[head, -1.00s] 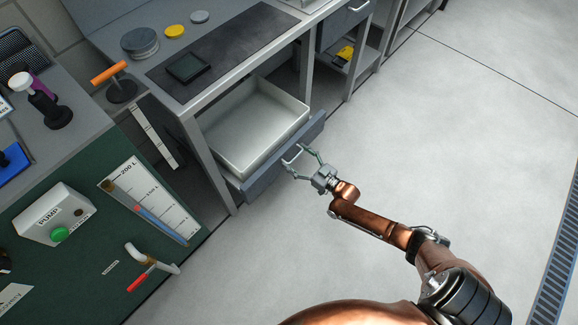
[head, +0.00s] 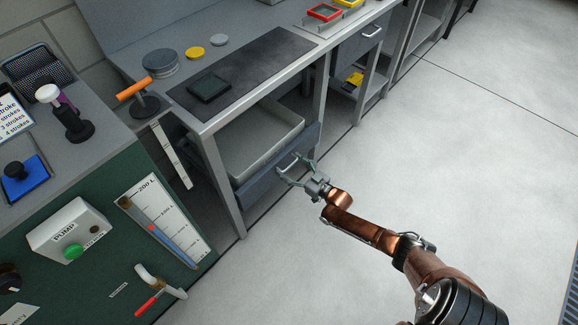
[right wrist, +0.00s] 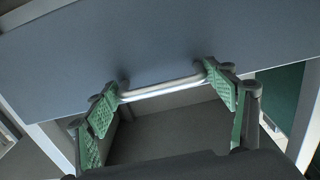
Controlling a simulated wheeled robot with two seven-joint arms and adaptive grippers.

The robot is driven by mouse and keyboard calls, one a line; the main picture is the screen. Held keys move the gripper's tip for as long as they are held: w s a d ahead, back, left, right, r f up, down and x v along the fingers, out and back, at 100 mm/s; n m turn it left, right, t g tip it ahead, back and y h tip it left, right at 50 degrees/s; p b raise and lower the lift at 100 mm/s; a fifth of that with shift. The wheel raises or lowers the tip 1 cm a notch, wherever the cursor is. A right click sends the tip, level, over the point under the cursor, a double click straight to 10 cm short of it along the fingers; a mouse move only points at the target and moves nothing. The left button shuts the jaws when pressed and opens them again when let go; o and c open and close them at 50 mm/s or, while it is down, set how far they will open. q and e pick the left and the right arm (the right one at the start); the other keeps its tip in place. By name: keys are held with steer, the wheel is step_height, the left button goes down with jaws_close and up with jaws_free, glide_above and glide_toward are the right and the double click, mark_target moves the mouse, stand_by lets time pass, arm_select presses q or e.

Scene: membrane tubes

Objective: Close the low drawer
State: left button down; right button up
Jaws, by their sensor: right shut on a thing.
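The low drawer, with a blue-grey front (head: 262,186) and a pale tray inside (head: 245,145), sits under the bench on the left of the head view. It stands partly open, its front a little out from the bench legs. My right gripper (head: 295,166) is at the drawer front. In the right wrist view its green finger pads sit at both ends of the silver bar handle (right wrist: 163,88), shut on it lengthwise. My left gripper is not in view.
The bench top (head: 245,75) above holds a dark mat, discs and a small dark tray. A green pump panel (head: 110,215) with a lever stands at the left. Another closed drawer (head: 355,45) is at the back. The floor (head: 470,130) to the right is clear.

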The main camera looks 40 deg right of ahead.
steer(key=o, duration=1.2)
steer(key=shift+w+d+r, duration=0.15)
steer(key=shift+d+r, duration=0.05)
steer(key=shift+d, duration=0.15)
steer(key=shift+o, duration=0.9)
steer(key=shift+f, duration=0.1)
steer(key=shift+a, duration=0.1)
steer(key=shift+a, duration=0.1)
steer(key=shift+f, duration=0.1)
steer(key=shift+s, duration=0.35)
steer(key=s, duration=1.1)
steer(key=shift+s+d, duration=0.15)
steer(key=shift+d, duration=0.3)
steer(key=shift+s, duration=0.1)
